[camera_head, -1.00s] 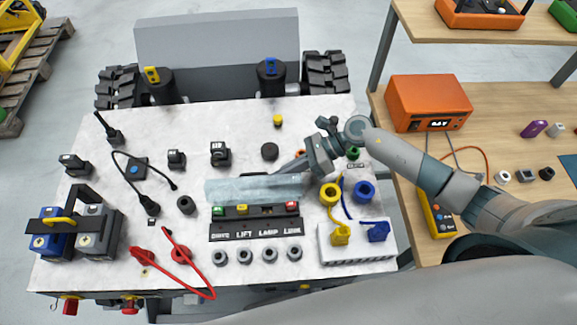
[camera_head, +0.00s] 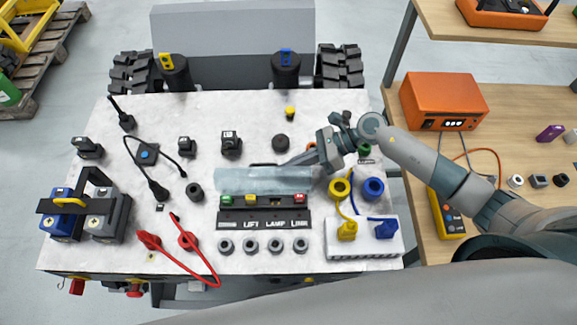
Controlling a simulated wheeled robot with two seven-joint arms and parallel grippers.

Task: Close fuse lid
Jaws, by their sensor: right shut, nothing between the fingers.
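The fuse lid (camera_head: 265,181) is a clear bluish panel. It stands open behind the fuse row, and the fuses are uncovered. The black fuse block (camera_head: 264,215) holds a green, a yellow and a red fuse, with labels along its front. My right gripper (camera_head: 285,167) reaches in from the right. Its fingers are shut and empty, at the lid's back edge near its right part. I cannot tell whether they touch the lid. My left gripper is not in view.
Yellow and blue rings (camera_head: 373,189) with plugs on a white block stand right of the fuse block. Red cables (camera_head: 190,243) lie at front left. The white top behind the lid has small black parts.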

